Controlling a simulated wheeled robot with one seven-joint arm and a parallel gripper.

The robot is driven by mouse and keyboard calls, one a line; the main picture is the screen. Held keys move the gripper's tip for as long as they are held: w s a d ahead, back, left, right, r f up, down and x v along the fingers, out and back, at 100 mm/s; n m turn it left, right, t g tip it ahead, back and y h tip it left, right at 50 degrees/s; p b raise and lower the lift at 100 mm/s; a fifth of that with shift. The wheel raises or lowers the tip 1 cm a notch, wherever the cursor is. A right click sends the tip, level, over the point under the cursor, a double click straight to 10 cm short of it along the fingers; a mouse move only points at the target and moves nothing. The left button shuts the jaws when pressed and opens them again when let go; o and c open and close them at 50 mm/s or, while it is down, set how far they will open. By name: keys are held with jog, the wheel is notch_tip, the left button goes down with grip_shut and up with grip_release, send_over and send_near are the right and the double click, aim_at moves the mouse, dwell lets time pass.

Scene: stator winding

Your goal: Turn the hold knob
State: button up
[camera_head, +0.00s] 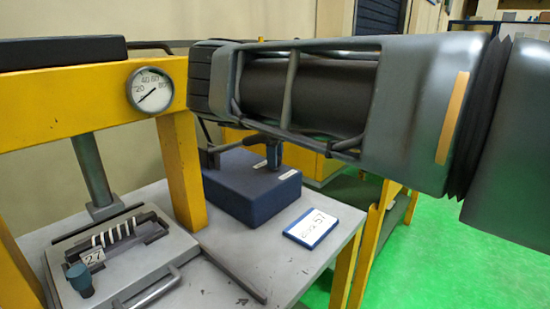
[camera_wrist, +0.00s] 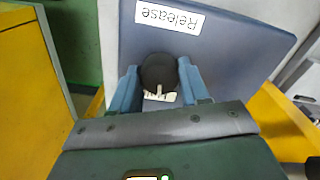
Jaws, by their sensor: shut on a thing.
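A round black knob (camera_wrist: 158,70) with a pale pointer mark sits on the blue control box (camera_wrist: 235,45) in the wrist view. A white label under it is mostly hidden by the knob and my fingers. A "Release" label (camera_wrist: 168,16) shows upside down above it. My gripper (camera_wrist: 159,80) has its blue fingers on both sides of the knob, shut on it. In the head view the box (camera_head: 240,190) stands on the grey table, and my gripper (camera_head: 273,152) reaches down to its top. The knob itself is not clearly visible there.
A yellow press frame (camera_head: 70,105) with a round gauge (camera_head: 150,89) stands at the left. Below it is a grey fixture (camera_head: 150,260) with a coil part and a teal knob (camera_head: 80,279). A blue-edged card (camera_head: 311,228) lies in front of the box.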

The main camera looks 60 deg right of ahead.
jog(key=shift+m, duration=0.6)
jog(key=o, duration=1.1)
jog(key=shift+c, duration=0.2)
notch_tip(320, 180, up, 8)
jog(key=shift+f, duration=0.1)
